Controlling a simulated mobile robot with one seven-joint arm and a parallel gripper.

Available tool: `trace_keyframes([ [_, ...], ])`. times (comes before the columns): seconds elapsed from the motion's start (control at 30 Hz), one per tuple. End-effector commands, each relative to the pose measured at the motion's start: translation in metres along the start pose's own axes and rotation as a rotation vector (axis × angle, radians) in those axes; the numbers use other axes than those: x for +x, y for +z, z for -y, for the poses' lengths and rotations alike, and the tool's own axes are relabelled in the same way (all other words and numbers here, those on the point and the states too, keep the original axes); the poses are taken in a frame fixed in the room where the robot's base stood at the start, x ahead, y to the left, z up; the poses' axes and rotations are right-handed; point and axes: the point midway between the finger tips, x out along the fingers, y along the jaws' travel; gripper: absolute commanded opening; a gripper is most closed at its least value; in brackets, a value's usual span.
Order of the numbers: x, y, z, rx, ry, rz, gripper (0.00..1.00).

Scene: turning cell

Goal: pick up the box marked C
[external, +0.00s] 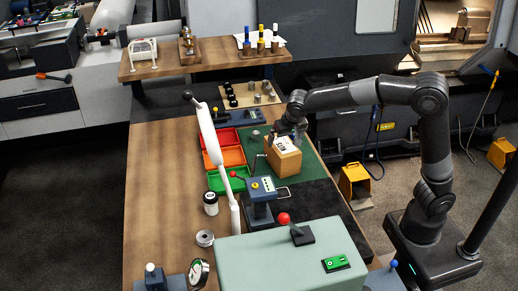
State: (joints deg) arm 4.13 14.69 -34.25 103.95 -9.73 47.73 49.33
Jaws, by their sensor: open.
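A tan box (287,163) stands on the green mat (308,174) in the middle of the bench. A white label with dark marks shows at its top; I cannot read a letter C on it from here. My gripper (286,136) is open, at the far upper edge of the box, and points down. The fingers are small and dark, and I cannot tell whether they touch the box or are just above it.
Green, orange and red trays (233,157) lie left of the box. A blue-grey device with a red-knobbed lever (261,190) stands just in front. A white jointed lamp arm (211,140) rises at left. A raised wooden shelf (212,51) spans the back.

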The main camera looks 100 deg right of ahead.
Motion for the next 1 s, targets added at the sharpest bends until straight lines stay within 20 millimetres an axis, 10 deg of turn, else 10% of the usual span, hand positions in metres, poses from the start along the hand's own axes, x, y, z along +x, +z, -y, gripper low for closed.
trace_keyframes([
  [0.6, 0.074, 0.003, 0.000, -0.003, 0.001, 0.001, 1.00],
  [1.0, 0.080, 0.003, 0.000, -0.003, -0.001, 0.000, 1.00],
])
